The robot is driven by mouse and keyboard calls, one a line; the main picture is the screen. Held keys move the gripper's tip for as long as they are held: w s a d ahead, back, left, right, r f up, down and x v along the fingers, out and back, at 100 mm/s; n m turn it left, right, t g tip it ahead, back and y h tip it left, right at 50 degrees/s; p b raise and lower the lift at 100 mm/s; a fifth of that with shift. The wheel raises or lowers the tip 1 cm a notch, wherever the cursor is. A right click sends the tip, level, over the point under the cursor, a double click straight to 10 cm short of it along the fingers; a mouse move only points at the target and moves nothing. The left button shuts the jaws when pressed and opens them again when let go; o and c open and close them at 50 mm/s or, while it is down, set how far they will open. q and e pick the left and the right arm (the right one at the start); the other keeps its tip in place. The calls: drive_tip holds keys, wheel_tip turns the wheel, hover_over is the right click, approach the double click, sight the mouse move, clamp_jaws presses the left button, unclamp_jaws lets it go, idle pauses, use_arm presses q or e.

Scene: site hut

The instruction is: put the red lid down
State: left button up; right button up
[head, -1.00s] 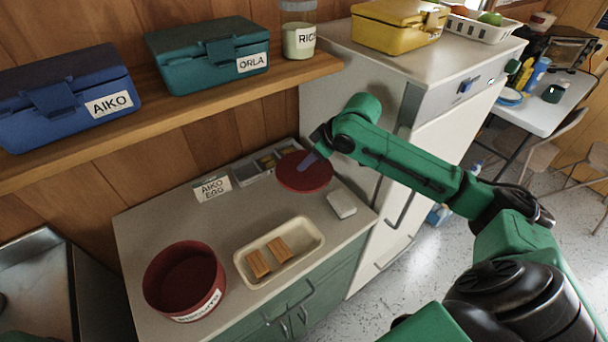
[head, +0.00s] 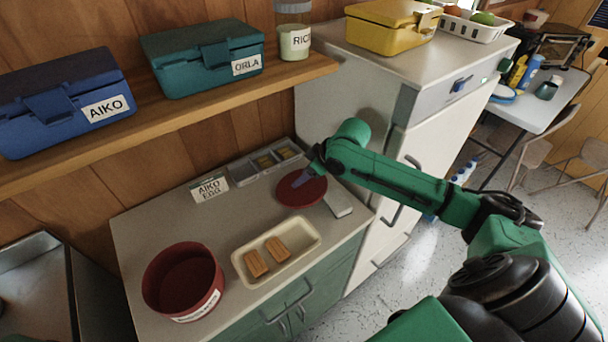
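The round red lid (head: 290,198) is over the far right part of the counter, roughly flat, between the card and the white block. My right gripper (head: 303,180) reaches it from the upper right and appears shut on it; the fingertips show against its top, but the exact grip is too small to see. I cannot tell whether the lid touches the counter. The open red tin (head: 183,283), with a white label, stands at the counter's front left. My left gripper is not in view.
A cream tray (head: 303,256) with two brown bars is in front of the lid. A white block (head: 339,204) lies close to its right. A metal divided tray (head: 239,176) and an "AIKO EGG" card (head: 209,188) stand behind. The counter between card and tin is clear.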

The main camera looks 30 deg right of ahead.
drive_tip(key=shift+r, duration=0.25)
drive_tip(key=b+v, duration=0.4)
drive_tip(key=v, duration=0.8)
drive_tip(key=shift+r, duration=0.15)
